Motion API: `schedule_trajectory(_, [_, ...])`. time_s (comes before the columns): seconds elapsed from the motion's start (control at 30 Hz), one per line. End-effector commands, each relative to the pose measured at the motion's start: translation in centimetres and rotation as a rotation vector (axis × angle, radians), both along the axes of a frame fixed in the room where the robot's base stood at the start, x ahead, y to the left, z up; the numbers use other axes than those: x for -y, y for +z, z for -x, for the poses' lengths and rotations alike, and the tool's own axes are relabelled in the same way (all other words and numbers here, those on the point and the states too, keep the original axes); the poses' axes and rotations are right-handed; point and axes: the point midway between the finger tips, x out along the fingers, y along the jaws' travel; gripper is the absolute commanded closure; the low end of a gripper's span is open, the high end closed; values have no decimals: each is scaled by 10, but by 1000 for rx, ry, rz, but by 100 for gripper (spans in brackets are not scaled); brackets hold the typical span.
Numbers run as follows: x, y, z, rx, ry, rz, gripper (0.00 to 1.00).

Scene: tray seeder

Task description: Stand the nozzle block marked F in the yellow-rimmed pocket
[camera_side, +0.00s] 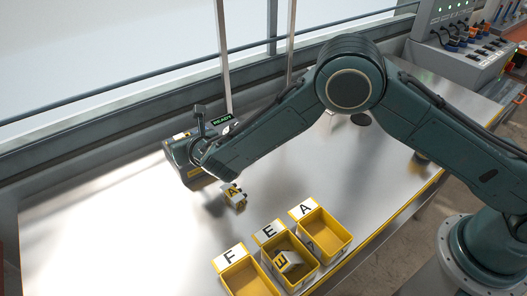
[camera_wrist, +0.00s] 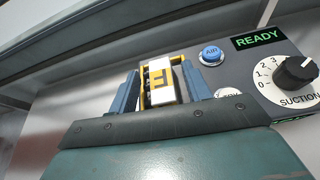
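My gripper (camera_wrist: 160,88) is at the grey console with the READY display; in the side view my arm hides most of it. In the wrist view its two blue-grey fingers close in on both sides of a white and yellow nozzle block (camera_wrist: 162,90). The block's letter is turned on its side and looks like F, though I cannot read it surely. Yellow edging (camera_wrist: 160,59) shows around the block's far side; I cannot tell whether it belongs to the block or to the pocket's rim. How deep the block sits is hidden.
The console (camera_wrist: 228,97) carries a blue button (camera_wrist: 211,55) and a suction knob (camera_wrist: 296,72). Block A (camera_side: 234,195) lies on the metal table. Yellow bins F (camera_side: 230,257), E (camera_side: 269,233) and A (camera_side: 302,210) stand in front; block E (camera_side: 287,260) is in bin E.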

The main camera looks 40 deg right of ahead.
Motion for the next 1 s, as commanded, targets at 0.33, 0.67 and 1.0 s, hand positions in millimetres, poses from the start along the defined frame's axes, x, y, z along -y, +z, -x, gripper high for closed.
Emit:
schedule_trajectory(0.33, [-1,5,6,-1,1,1,52])
schedule_trajectory(0.67, [0,19,36,-1,3,1,52])
schedule_trajectory(1.0, [1,38,80,0,3,1,52])
